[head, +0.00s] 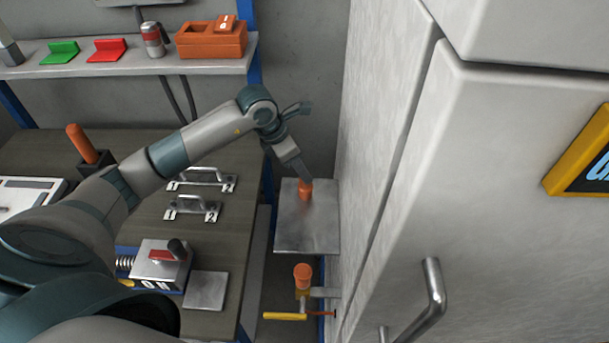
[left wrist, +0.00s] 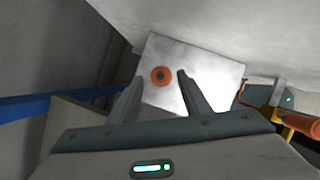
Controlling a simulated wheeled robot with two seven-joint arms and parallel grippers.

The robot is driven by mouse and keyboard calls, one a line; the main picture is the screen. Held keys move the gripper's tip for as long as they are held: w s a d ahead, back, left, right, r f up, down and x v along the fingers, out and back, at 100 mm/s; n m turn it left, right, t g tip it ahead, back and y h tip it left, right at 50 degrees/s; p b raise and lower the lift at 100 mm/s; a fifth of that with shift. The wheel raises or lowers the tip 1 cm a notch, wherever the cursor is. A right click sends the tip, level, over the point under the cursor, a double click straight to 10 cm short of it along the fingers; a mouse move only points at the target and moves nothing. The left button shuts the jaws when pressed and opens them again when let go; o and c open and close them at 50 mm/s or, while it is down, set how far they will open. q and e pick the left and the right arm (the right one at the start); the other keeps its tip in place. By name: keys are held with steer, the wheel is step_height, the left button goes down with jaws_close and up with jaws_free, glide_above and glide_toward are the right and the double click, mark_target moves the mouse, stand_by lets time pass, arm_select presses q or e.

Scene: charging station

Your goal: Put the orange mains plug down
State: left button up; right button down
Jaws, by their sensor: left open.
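The orange mains plug (head: 305,190) stands on a bare metal plate (head: 306,232) beside the white cabinet wall. In the left wrist view the plug (left wrist: 161,76) shows as an orange ring with a dark centre, on the plate (left wrist: 205,72). My left gripper (head: 300,177) reaches down to the plug from above. In the left wrist view its fingers (left wrist: 158,85) are apart, with the plug showing between their tips. I cannot tell whether a finger touches it. My right gripper is out of view.
An orange-topped fitting with a yellow lever (head: 285,316) sits just below the plate. A cabinet handle (head: 430,295) sticks out at the right. The workbench (head: 245,215) at the left holds numbered handles (head: 193,208) and a clamp-like device (head: 160,265).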

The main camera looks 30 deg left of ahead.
arm_select(q)
steer(key=b+v, duration=0.1)
steer(key=v, duration=0.6)
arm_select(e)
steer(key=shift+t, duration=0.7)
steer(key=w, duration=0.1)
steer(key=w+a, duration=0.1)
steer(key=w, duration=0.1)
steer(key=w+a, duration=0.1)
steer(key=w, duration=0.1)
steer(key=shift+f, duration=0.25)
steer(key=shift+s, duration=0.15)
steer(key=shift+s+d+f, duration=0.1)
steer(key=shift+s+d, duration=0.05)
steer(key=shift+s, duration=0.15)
arm_select(q)
steer(key=shift+s+d, duration=0.1)
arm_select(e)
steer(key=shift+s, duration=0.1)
